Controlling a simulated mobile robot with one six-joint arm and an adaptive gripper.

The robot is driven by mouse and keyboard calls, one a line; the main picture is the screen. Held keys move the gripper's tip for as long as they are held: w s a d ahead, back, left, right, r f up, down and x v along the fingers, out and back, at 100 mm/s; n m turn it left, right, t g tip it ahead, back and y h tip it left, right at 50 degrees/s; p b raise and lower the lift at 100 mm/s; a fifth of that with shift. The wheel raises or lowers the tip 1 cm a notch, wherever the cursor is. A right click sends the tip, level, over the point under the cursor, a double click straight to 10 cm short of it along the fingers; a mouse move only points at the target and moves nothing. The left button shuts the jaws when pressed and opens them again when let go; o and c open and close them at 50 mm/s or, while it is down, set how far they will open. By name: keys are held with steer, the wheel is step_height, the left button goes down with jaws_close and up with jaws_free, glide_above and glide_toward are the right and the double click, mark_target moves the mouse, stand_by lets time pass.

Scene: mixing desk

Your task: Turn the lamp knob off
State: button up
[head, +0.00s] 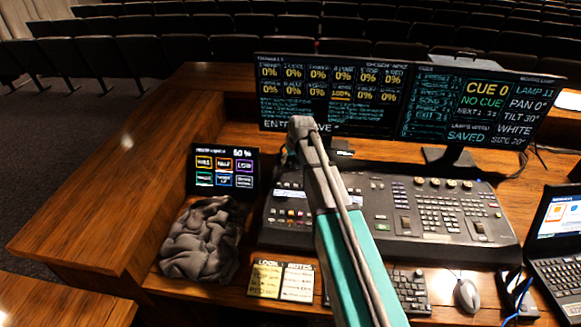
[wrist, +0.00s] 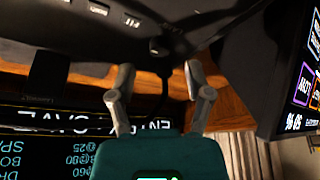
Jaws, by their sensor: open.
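In the wrist view my gripper (wrist: 158,70) is open, with its two grey fingers apart and nothing held between them. A small dark rounded piece (wrist: 159,46) on the edge of the black console lies just beyond the gap between the fingertips. It may be the lamp knob, but its marking and setting cannot be read. A thin dark stem or cable (wrist: 164,88) runs beside it. I see no clear contact between finger and piece. In the head view my arm covers this back-left part of the console, and the gripper itself is hidden.
The mixing console (head: 440,205) fills the desk's middle. Two monitors (head: 335,92) stand behind it. A small tablet (head: 225,170) and a crumpled grey cloth (head: 205,238) lie left. A laptop (head: 560,235), mouse (head: 467,295) and keyboard (head: 410,290) are at front and right.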

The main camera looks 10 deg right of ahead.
mark_target(289, 163)
steer(key=shift+b+x, duration=1.35)
steer(key=shift+x, duration=0.4)
